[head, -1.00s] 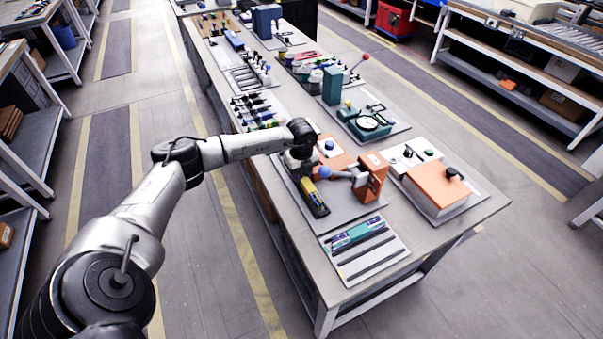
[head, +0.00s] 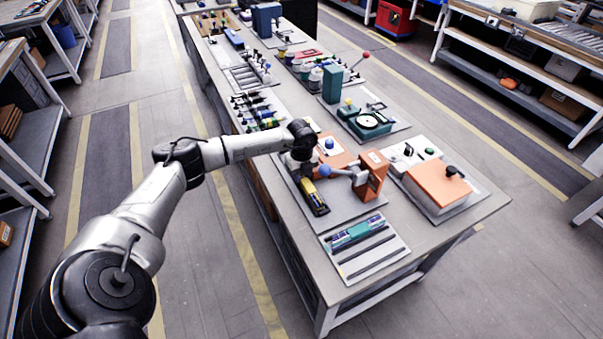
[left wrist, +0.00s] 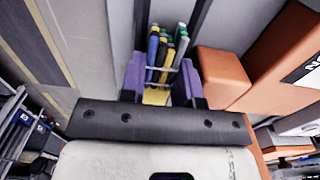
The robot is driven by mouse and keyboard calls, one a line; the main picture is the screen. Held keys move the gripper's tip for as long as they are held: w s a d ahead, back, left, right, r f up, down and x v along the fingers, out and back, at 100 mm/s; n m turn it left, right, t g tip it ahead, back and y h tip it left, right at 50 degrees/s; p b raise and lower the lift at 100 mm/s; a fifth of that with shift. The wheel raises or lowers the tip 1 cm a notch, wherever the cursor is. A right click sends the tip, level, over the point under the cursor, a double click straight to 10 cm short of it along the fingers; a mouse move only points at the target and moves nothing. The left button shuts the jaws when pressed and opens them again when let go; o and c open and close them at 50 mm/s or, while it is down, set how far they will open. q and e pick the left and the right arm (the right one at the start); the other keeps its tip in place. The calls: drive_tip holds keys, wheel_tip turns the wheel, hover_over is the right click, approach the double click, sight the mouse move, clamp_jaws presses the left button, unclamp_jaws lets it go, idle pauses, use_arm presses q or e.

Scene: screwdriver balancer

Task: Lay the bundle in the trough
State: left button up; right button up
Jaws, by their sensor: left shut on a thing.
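My left gripper shows in the head view (head: 302,172) over the bench. In the left wrist view its two purple fingers (left wrist: 160,85) are shut on a bundle (left wrist: 165,52) of thin yellow, blue and green rods, which lie side by side with their ends pointing away. A long dark-sided piece with yellow in it (head: 313,198) lies below the gripper in the head view. I cannot tell whether it is the trough or part of the bundle. Dark rails run beyond the rod ends in the wrist view. My right gripper is not in view.
An orange block (head: 373,172) stands close to the gripper's right, with a blue-knobbed lever (head: 327,171) beside it. A pale slotted panel (head: 365,265) with a teal piece (head: 357,233) lies at the bench's front. An orange-topped box (head: 435,186) stands farther right.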

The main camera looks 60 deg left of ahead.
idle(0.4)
use_arm(q)
drive_tip(key=o, duration=0.9)
drive_tip(key=shift+s+f, duration=0.1)
drive_tip(key=shift+s, duration=0.15)
drive_tip(key=shift+o, duration=0.2)
drive_tip(key=shift+w, duration=0.1)
wheel_tip(320, 180, up, 14)
drive_tip(key=p, duration=0.2)
drive_tip(key=shift+p, duration=0.3)
drive_tip(key=shift+f, duration=0.1)
